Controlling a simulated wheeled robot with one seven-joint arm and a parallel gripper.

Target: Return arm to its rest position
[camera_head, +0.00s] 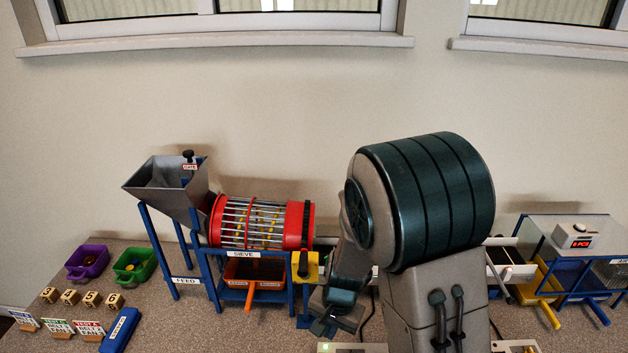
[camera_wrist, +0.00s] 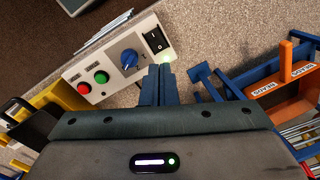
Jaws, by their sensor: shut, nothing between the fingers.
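My gripper (camera_head: 326,327) is low in the head view, just left of my large arm link, in front of the sieve stand. In the wrist view its blue fingers (camera_wrist: 158,84) are together with nothing between them. Beyond the fingertips in that view is a control panel (camera_wrist: 120,62) with a red button, a green button, a blue knob and a black switch. I cannot tell whether the fingertips touch the panel. My arm hides much of the bench's middle right in the head view.
The sieve drum (camera_head: 262,223) stands beside the feed hopper (camera_head: 168,182). An orange drawer (camera_head: 254,270) sits below the drum. A purple bin (camera_head: 88,262) and a green bin (camera_head: 135,264) are at the left. A blue-framed machine (camera_head: 570,262) stands at the right.

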